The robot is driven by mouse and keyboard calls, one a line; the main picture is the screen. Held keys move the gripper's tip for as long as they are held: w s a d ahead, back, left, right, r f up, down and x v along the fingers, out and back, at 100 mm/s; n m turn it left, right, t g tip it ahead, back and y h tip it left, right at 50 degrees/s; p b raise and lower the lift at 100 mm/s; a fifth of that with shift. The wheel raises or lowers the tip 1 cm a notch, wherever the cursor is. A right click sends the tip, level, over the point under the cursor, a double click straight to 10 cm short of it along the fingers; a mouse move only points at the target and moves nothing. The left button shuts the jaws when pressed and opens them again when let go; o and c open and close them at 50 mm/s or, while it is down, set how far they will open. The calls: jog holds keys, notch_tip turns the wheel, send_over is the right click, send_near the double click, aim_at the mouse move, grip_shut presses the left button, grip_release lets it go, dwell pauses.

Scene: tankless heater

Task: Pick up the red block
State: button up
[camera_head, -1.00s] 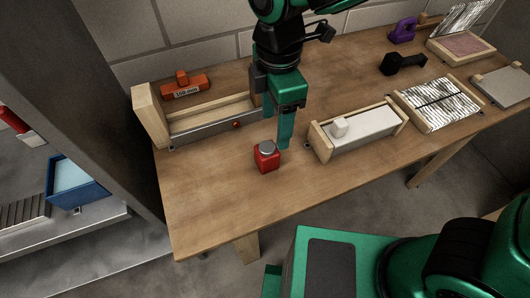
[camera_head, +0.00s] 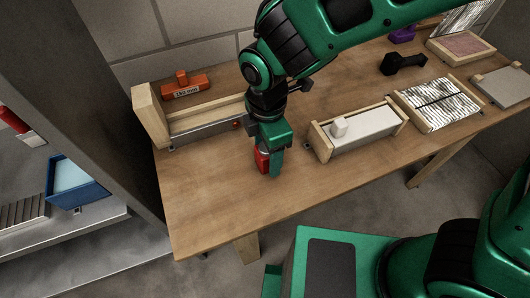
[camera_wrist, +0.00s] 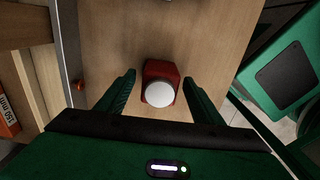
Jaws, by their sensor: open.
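The red block (camera_head: 261,160) stands on the wooden table, mostly hidden behind my gripper in the head view. In the wrist view the red block (camera_wrist: 161,72) has a round pale disc on its top and lies between my two fingers, a little ahead of them. My gripper (camera_head: 270,166) is open and points down at the block; the wrist view shows my gripper (camera_wrist: 160,92) with a finger on each side and a gap to the block on both sides.
A wooden fixture with a grey front (camera_head: 205,132) stands behind and left, with an orange block marked 150 mm (camera_head: 184,88). A white-topped tray (camera_head: 365,131) is at right, and a foil-covered tray (camera_head: 440,103) is beyond it. The table's front left is clear.

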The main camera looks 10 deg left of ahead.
jog(key=shift+f, duration=0.45)
jog(key=c, duration=1.4)
jog(key=shift+o, duration=0.2)
jog(key=shift+r, duration=0.15)
jog(key=shift+r, duration=0.3)
jog(key=r, duration=0.3)
jog(key=shift+s+a+r, duration=0.2)
jog(key=shift+s+r, duration=0.1)
jog(key=shift+r, duration=0.1)
jog(key=s+a+r, duration=0.4)
jog(key=s+r, duration=0.2)
jog(key=s, duration=0.4)
jog(key=shift+a+r, duration=0.2)
jog(key=shift+a, duration=0.1)
